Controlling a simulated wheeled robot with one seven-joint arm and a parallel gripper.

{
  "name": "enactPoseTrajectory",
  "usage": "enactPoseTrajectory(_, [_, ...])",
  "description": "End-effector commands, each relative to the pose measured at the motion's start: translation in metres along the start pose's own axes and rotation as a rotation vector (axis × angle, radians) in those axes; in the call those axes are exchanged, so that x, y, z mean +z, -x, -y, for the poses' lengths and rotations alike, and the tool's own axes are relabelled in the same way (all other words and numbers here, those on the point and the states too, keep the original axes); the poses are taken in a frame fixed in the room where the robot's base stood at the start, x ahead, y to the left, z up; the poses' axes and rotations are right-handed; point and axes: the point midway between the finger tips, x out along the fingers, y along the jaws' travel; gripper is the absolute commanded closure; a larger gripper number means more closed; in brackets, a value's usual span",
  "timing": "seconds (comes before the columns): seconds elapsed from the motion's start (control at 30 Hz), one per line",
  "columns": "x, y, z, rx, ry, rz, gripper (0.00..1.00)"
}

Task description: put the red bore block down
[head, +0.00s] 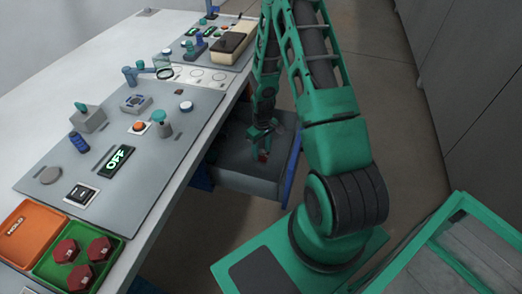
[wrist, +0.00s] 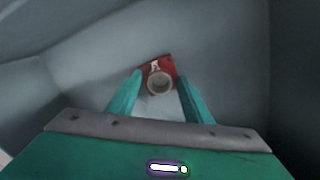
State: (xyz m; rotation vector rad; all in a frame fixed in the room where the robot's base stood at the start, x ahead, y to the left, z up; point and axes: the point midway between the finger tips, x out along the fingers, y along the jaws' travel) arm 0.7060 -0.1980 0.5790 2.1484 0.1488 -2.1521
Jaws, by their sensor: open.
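The red bore block (wrist: 153,67) shows in the wrist view with a pale round bore facing the camera. It lies inside a grey open drawer (head: 237,181) under the bench. In the head view only a small red bit of the block (head: 263,157) shows below the fingers. My gripper (head: 263,142) reaches down into the drawer. In the wrist view its two green fingers (wrist: 160,80) are open, one on each side of the block. Whether either finger touches it I cannot tell.
The drawer walls stand close around my gripper. An orange tray (head: 12,232) marked HOLD and a green tray (head: 46,269) with several red hexagonal blocks (head: 66,251) sit at the near left.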

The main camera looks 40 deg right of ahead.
Motion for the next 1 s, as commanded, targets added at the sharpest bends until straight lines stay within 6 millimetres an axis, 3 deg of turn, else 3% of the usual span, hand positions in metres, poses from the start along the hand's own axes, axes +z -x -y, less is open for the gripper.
enactPoseTrajectory(0.17, [0.0, 0.008, 0.0, 0.001, 0.0, -0.001, 0.54])
enactPoseTrajectory(0.7, [0.0, 0.096, 0.0, 0.001, 0.0, -0.002, 0.54])
enactPoseTrajectory(1.0, [0.0, 0.122, 0.0, 0.001, -0.001, -0.001, 0.54])
